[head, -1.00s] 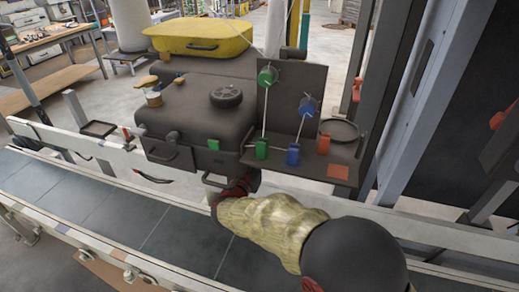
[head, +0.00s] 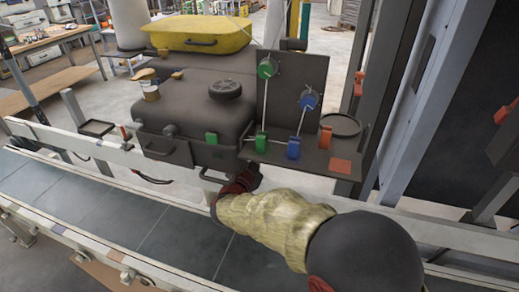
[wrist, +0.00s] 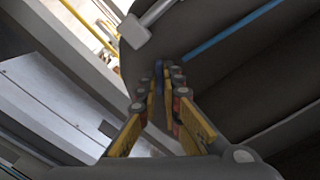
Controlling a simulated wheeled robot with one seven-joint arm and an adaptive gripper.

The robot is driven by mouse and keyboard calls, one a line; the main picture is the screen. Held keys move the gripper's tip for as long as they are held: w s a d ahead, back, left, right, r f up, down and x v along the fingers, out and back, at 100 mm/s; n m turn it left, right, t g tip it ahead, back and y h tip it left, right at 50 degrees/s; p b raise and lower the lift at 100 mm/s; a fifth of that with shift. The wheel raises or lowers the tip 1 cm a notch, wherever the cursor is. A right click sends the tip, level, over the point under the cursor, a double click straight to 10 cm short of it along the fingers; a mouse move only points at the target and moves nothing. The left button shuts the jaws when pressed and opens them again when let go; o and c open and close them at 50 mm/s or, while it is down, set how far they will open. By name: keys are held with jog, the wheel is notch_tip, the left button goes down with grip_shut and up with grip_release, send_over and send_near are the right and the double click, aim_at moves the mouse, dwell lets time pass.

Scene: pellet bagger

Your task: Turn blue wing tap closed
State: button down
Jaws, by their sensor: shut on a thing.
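My gripper (wrist: 160,82) is shut on a small blue part (wrist: 159,70) in the wrist view, which looks like the blue wing tap. Only a narrow sliver of it shows between the two fingers, so how far it is turned cannot be seen. In the head view my arm reaches over the conveyor to the underside of the dark machine's front, and the fingertips and the tap are hidden there. A thin blue line (wrist: 235,30) runs along the dark surface beyond the fingers.
The dark machine body (head: 200,105) carries a black knob (head: 225,89). To its right are a green dial (head: 267,68), a blue dial (head: 308,98), and green, blue (head: 293,149) and orange blocks. A white rail (head: 95,145) and the conveyor (head: 175,235) lie in front.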

jog(key=m, duration=1)
jog(key=shift+d+f, duration=0.1)
jog(key=shift+f, duration=0.15)
jog(key=shift+m, duration=0.3)
jog(key=c, duration=2)
grip_release()
jog(key=shift+s, duration=0.15)
jog(key=v, duration=1.1)
jog(key=shift+s+a, duration=0.2)
jog(key=shift+s, duration=0.15)
